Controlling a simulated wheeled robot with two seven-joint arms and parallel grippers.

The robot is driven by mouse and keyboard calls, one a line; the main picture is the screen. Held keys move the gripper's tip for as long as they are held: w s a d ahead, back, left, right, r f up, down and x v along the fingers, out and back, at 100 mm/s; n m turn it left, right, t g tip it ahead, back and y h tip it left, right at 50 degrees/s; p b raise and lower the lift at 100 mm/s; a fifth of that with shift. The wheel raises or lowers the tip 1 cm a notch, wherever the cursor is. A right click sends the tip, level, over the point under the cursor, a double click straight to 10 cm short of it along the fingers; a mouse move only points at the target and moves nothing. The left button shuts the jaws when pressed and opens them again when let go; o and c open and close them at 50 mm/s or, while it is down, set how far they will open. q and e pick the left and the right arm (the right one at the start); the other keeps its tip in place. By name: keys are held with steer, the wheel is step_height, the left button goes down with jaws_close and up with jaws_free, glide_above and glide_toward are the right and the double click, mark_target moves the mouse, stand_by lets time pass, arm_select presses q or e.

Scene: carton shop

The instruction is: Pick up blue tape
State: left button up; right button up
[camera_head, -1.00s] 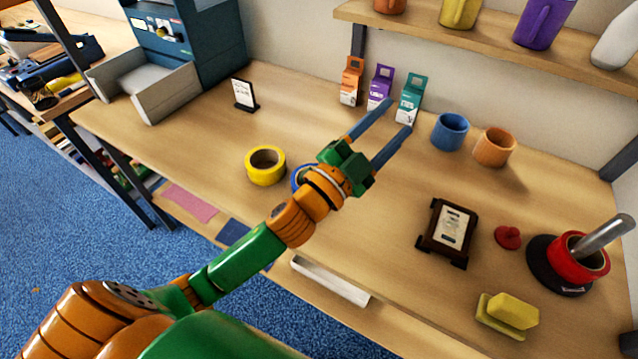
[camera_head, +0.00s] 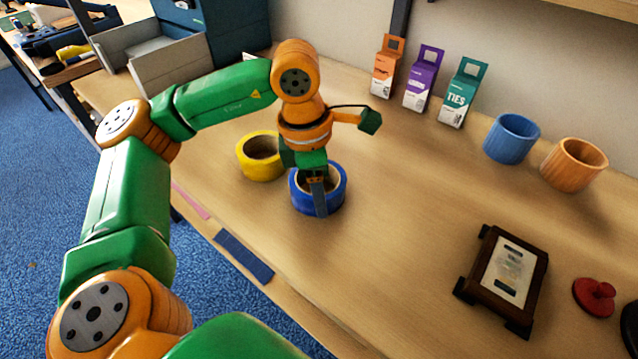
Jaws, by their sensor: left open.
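The blue tape (camera_head: 333,198) is a roll lying flat on the wooden table, near its front edge. My left gripper (camera_head: 319,205) points down over it. One dark finger shows in front of the roll's near side; the other finger is hidden, so I cannot tell whether it is inside the ring. The gripper is open and does not hold the roll. My right gripper is not in view.
A yellow tape roll (camera_head: 258,165) lies just left of the blue one. A dark framed sign (camera_head: 505,275) and a red lid (camera_head: 594,297) are at right. Blue (camera_head: 511,139) and orange (camera_head: 573,164) cups stand behind. The table right of the roll is clear.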

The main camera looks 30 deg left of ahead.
arm_select(q)
steer(key=shift+f, duration=0.8)
jaws_close()
steer(key=shift+w+r, duration=0.1)
